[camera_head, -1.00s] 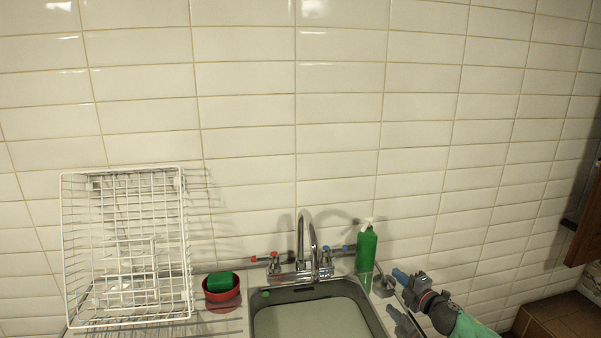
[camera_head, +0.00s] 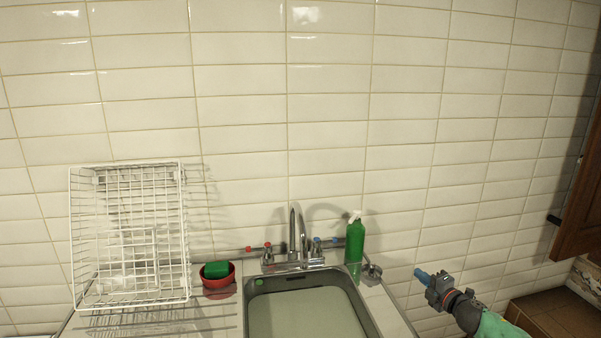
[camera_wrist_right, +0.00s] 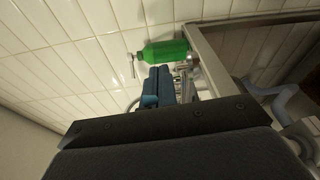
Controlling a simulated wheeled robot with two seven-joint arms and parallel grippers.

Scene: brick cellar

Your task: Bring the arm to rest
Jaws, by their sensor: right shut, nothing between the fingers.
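My right gripper (camera_head: 421,275) is at the lower right of the head view, in front of the tiled wall and to the right of the sink. Its blue fingers are together with nothing between them. The fingers also show in the right wrist view (camera_wrist_right: 158,84), with the green bottle (camera_wrist_right: 163,51) beyond them. My left gripper is in neither view.
The sink (camera_head: 300,312) with its chrome faucet (camera_head: 295,235) is at bottom centre. A green bottle (camera_head: 354,242) stands behind its right corner. A red bowl (camera_head: 217,280) with a green sponge (camera_head: 216,269) and a white wire rack (camera_head: 130,235) are left. A wooden cabinet (camera_head: 582,205) is far right.

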